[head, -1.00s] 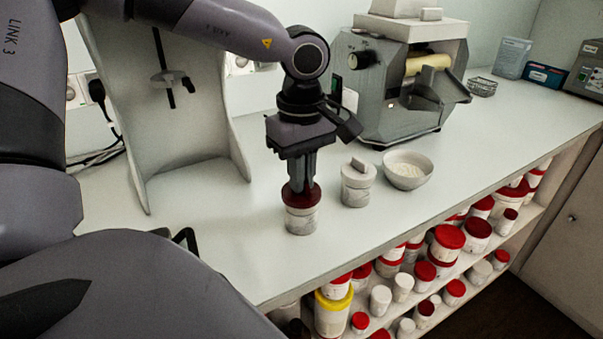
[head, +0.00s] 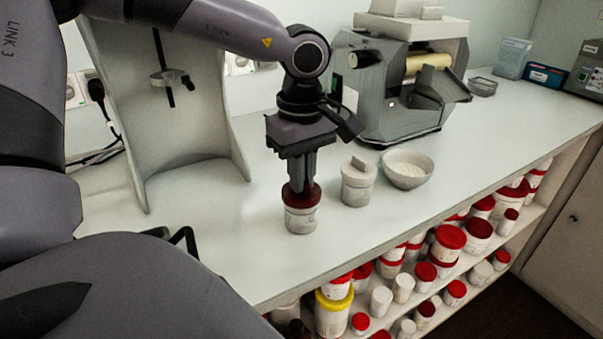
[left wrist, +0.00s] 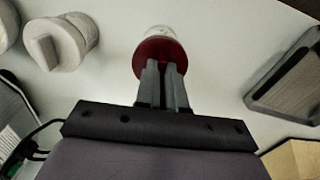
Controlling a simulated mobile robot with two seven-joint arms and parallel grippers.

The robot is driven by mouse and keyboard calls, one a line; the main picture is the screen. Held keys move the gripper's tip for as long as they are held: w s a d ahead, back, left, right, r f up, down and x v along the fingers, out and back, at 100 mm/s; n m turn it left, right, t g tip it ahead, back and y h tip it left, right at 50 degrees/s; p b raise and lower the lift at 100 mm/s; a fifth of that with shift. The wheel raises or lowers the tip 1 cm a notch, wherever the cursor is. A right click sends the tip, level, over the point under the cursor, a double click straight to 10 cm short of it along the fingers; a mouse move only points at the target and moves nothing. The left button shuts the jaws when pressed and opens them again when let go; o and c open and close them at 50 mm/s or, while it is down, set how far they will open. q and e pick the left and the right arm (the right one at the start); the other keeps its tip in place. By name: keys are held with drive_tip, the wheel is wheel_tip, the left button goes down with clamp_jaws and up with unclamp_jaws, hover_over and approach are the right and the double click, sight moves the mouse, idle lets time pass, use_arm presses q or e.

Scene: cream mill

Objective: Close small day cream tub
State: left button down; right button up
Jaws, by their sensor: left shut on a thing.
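The small day cream tub (head: 300,219) is a white tub with a grey pattern. It stands upright on the bench top, near the front edge, in the head view. A dark red lid (head: 301,194) sits at its top; I cannot tell whether it is fully seated. My left gripper (head: 301,187) points straight down and is shut on the red lid. In the left wrist view the fingers (left wrist: 163,72) reach onto the red lid (left wrist: 155,50), with a little of the tub (left wrist: 160,31) visible beyond it. My right gripper is not in view.
A white lidded jar (head: 357,187) and a bowl of white powder (head: 407,170) stand just right of the tub. A grey mill (head: 385,110) stands behind them. A pale curved stand (head: 185,170) is at left. Shelves below the bench hold several red-lidded tubs (head: 449,237).

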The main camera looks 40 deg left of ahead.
use_arm(q)
drive_tip(key=c, duration=0.7)
unclamp_jaws()
drive_tip(key=shift+r+p, duration=1.65)
drive_tip(key=shift+r, duration=0.9)
clamp_jaws()
